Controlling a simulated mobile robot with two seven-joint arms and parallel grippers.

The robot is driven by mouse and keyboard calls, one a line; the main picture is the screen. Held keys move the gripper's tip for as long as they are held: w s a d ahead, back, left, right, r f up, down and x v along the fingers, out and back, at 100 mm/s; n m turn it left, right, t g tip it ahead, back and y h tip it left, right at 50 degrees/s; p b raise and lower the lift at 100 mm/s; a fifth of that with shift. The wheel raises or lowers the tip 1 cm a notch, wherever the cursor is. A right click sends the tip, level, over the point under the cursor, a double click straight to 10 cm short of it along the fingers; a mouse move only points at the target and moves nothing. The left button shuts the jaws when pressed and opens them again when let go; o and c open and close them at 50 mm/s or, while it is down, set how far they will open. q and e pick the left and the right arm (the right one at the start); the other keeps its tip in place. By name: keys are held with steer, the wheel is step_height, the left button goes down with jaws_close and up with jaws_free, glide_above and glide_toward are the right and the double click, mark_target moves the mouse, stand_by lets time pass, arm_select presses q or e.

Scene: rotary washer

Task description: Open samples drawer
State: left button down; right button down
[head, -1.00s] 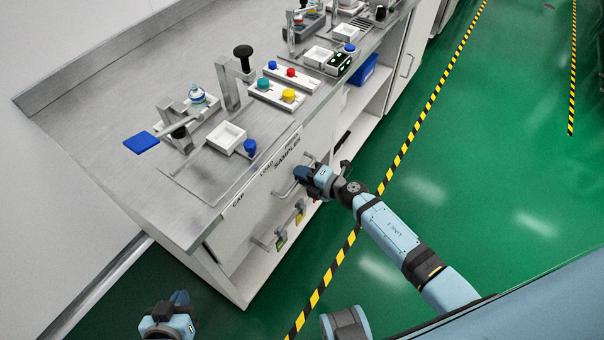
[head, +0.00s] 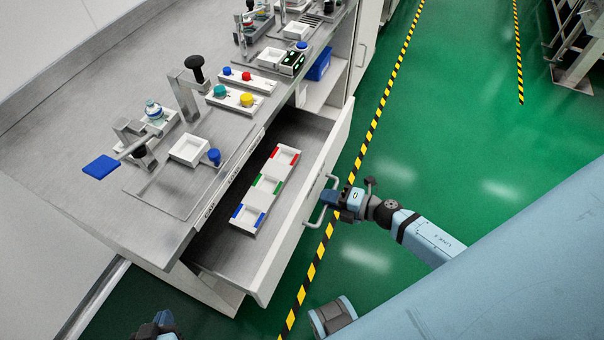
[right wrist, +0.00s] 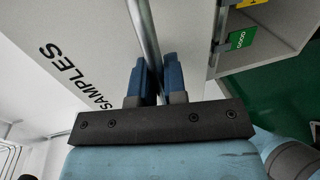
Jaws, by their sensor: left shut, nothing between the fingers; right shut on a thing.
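The samples drawer (head: 287,238) is pulled well out from under the counter in the head view. Inside it lies a white tray (head: 266,185) with red, green and blue marked compartments. My right gripper (head: 334,196) is at the drawer's front and shut on the drawer handle (head: 313,212). In the right wrist view its two blue fingers (right wrist: 160,80) clasp the metal bar (right wrist: 142,32), beside the drawer front (right wrist: 85,50) lettered SAMPLES. My left gripper (head: 158,328) is at the bottom edge of the head view, shut and empty, away from the drawer and partly cut off.
Green floor (head: 450,120) lies open to the right.

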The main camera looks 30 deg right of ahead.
steer(key=f+v, duration=0.1)
steer(key=v, duration=0.5)
steer(key=shift+s+d+f, duration=0.1)
steer(key=shift+s, duration=0.05)
steer(key=c, duration=1.2)
jaws_free()
steer(key=v, duration=1.4)
steer(key=shift+f, duration=0.1)
